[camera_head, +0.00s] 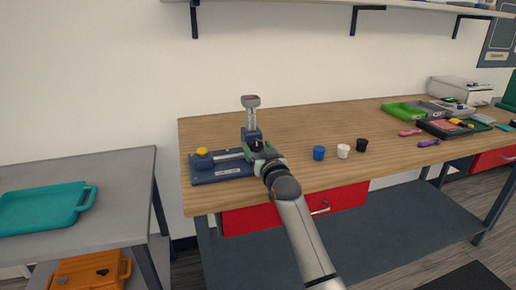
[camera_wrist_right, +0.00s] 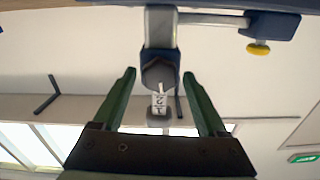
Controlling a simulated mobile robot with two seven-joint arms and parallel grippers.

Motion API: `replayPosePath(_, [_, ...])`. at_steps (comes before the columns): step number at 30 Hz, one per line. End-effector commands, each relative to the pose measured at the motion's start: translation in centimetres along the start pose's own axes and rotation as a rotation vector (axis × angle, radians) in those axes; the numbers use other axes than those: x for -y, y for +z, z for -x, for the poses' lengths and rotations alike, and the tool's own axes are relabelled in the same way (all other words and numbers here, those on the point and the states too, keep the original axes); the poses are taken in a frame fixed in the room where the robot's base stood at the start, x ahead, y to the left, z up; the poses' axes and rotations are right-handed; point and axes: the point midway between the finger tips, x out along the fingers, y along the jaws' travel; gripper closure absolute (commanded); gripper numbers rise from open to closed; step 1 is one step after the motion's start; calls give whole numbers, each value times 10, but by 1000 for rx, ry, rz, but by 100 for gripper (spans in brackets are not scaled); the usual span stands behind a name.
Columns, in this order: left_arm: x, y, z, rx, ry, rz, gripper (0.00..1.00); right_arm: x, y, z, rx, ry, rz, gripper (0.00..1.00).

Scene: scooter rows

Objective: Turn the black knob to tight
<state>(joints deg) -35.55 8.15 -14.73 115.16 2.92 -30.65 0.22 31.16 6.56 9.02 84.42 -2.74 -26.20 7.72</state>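A device on a dark blue base plate (camera_head: 222,174) stands at the left end of the wooden workbench. It has an upright post with a scale (camera_head: 251,118) and a yellow knob (camera_head: 202,151). The black knob (camera_head: 257,145) is mostly hidden by my right gripper (camera_head: 260,154) in the head view. In the right wrist view the dark, faceted knob (camera_wrist_right: 158,75) with a pale mark faces the camera, between the green fingertips of my right gripper (camera_wrist_right: 159,73). The fingers are apart, with a gap visible on both sides. My left gripper is not in view.
Blue (camera_head: 319,153), white (camera_head: 343,151) and black (camera_head: 362,145) small caps stand right of the device. Trays and tools, including a green tray (camera_head: 404,112), lie further right. A grey table with a teal tray (camera_head: 40,208) stands left. A shelf (camera_head: 330,5) hangs above.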

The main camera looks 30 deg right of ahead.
Motion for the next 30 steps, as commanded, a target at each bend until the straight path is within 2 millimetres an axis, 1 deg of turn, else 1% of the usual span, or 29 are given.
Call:
replayPosePath(1, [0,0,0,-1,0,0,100,0,0,0,0,0,0,32])
replayPosePath(2, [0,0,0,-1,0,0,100,0,0,0,0,0,0,35])
replayPosePath(19, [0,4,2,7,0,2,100,0,0,0,1,0,0,100])
replayPosePath(23, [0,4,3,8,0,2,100,0,0,0,1,0,-8,100])
replayPosePath(28, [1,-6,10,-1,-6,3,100,0,-2,0,2,1,-107,100])
replayPosePath(30, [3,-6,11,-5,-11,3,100,0,-1,0,3,1,-136,100])
